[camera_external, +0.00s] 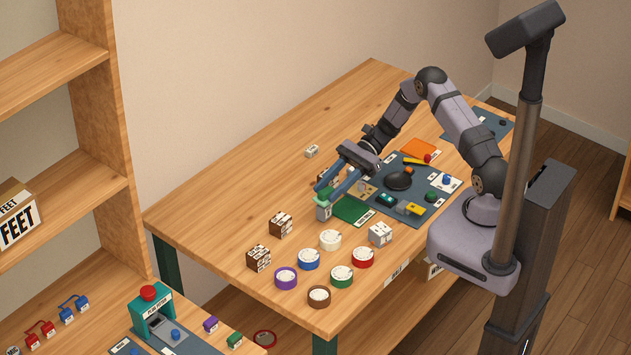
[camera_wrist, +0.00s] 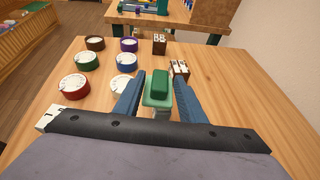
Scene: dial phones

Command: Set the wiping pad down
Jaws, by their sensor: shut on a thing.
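The wiping pad, a small block with a green top and a pale grey lower part, is between my gripper's fingers in the external view (camera_external: 323,211). It also shows in the wrist view (camera_wrist: 157,86). My gripper (camera_external: 328,196) has blue fingers, shut on the pad from both sides. In the wrist view the fingertips (camera_wrist: 158,84) flank the green top. The pad is just left of a flat green square (camera_external: 352,210) at the edge of the dark mat. I cannot tell whether its underside touches the table.
Several round dials, such as a white one (camera_external: 330,240) and a blue one (camera_external: 309,259), stand toward the front. Brown labelled blocks (camera_external: 281,224) and a white block (camera_external: 380,234) stand nearby. The dark mat (camera_external: 424,217) holds small items. Bare wood (camera_external: 225,205) lies to the left.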

